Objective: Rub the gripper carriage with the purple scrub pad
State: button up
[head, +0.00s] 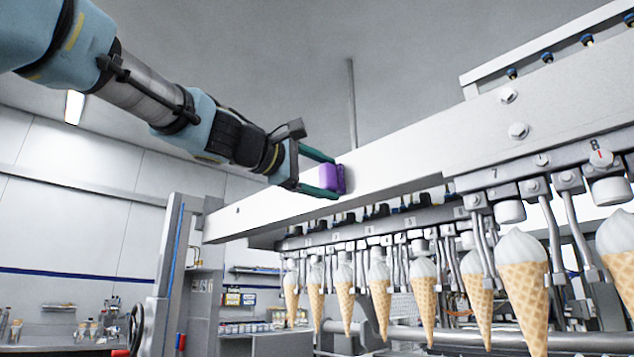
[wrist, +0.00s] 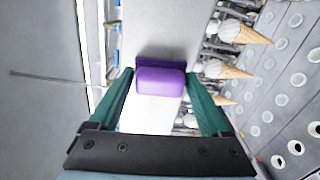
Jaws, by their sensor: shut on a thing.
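The purple scrub pad (head: 331,178) is held between the green fingers of my gripper (head: 325,174). In the wrist view the pad (wrist: 160,80) sits between the two fingertips of my gripper (wrist: 160,88), with a darker purple edge on its far side. The gripper carriage is the long pale beam (head: 400,165) with cone grippers below it. The pad is at the beam's front face in the head view. The beam (wrist: 165,30) lies behind the pad in the wrist view. I cannot tell whether pad and beam touch.
Several ice cream cones (head: 422,290) hang in grippers under the beam, and also show at the right of the wrist view (wrist: 240,33). A perforated metal plate (wrist: 275,100) lies beyond them. A thin pole (head: 352,105) rises behind the beam. The left side is open.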

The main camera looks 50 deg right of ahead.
aim_at(351, 176)
jog(key=shift+s+a+b, duration=0.1)
jog(key=shift+s+b, duration=0.25)
jog(key=shift+s, duration=1.5)
jog(key=shift+w, duration=0.1)
jog(key=shift+w+d+b, duration=0.2)
jog(key=shift+w+b, duration=0.1)
jog(key=shift+w, duration=0.65)
jog(key=shift+w+d, duration=0.1)
jog(key=shift+w, duration=0.65)
jog(key=shift+c, duration=1.3)
jog(key=w, duration=1)
jog(key=shift+d+b, duration=0.25)
jog(key=shift+b, duration=0.1)
